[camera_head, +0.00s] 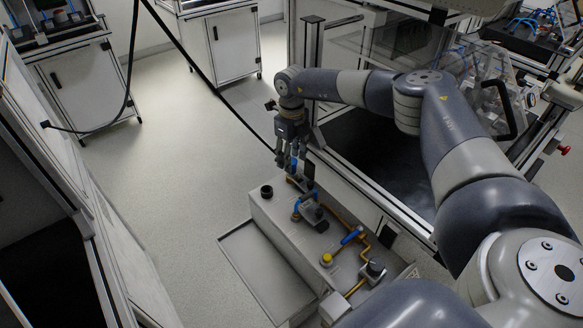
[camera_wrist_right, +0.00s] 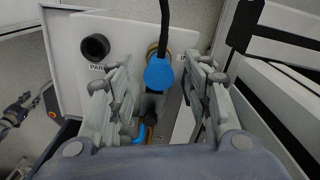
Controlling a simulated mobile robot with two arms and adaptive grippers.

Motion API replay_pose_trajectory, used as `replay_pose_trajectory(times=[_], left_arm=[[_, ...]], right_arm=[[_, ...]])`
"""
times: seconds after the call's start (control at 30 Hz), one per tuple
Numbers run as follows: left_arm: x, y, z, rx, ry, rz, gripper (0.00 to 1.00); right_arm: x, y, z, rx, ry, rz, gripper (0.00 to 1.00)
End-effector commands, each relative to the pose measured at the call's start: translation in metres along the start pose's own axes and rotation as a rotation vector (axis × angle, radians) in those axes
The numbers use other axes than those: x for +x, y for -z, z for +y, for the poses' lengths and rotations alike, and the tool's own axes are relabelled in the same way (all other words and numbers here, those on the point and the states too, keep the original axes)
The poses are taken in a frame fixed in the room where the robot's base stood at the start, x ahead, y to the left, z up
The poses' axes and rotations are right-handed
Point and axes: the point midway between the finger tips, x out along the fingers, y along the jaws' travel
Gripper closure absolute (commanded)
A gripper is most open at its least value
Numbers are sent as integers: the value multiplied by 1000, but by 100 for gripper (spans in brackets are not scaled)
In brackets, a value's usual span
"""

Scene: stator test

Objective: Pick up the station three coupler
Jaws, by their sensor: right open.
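My right gripper (camera_head: 290,165) points down over the far end of a grey-white bench unit (camera_head: 262,212). In the right wrist view its two fingers (camera_wrist_right: 162,80) are spread open. Between and beyond them is a blue rounded part (camera_wrist_right: 160,73) with a black cable or hose rising from it, in front of a brass-coloured ring. This may be the coupler; I cannot read a station number. No contact between the fingers and the blue part shows. A black round socket (camera_wrist_right: 95,47) with a partly hidden label stands to its left; it also shows in the head view (camera_head: 267,191). My left gripper does not show clearly.
The bench top carries a blue fitting (camera_head: 302,204), yellow pipework, a yellow knob (camera_head: 326,260) and a blue-handled valve (camera_head: 352,236). A shallow tray (camera_head: 240,255) hangs at its left side. A framed machine stands behind on the right.

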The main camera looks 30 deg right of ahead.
Motion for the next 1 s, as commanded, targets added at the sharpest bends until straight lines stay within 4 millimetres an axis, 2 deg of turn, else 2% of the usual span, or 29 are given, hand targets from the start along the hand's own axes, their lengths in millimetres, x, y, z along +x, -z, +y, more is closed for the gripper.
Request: replay_pose_trajectory(times=[0.1, 0.2, 0.47, 0.7, 1.0], left_arm=[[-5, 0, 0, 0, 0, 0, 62], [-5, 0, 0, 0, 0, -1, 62], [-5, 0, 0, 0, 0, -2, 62], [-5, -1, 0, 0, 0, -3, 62], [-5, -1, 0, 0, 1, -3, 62]], right_arm=[[18, 2, 2, 0, 0, 3, 55], [28, 2, 2, 0, 1, 2, 55], [32, 2, 2, 0, 1, 0, 55], [31, 1, 2, 0, 1, 0, 100], [31, 1, 2, 0, 1, -1, 100]])
